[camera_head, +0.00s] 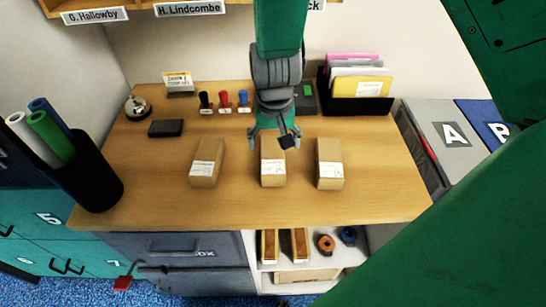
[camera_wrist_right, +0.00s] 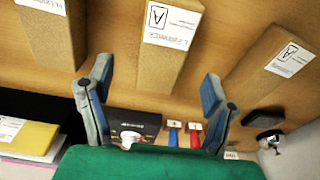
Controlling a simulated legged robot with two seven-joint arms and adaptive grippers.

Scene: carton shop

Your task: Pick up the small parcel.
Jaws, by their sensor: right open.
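Three brown cardboard parcels with white labels lie in a row on the wooden counter: a left one (camera_head: 207,162), a middle one (camera_head: 273,172) and a right one (camera_head: 329,165). They look close in size, so I cannot tell which is the small one. My right gripper (camera_head: 274,138) is open and empty, over the far end of the middle parcel and partly hiding it. In the right wrist view the middle parcel (camera_wrist_right: 168,55) lies ahead between the open fingers (camera_wrist_right: 157,78), apart from both. My left gripper is not in view.
Three stamps (camera_head: 225,101), a bell (camera_head: 137,107) and a dark pad (camera_head: 166,128) stand towards the back left. A black file holder (camera_head: 345,104) stands at the back right. A black tube holder (camera_head: 95,180) is at the left edge. The counter's front strip is clear.

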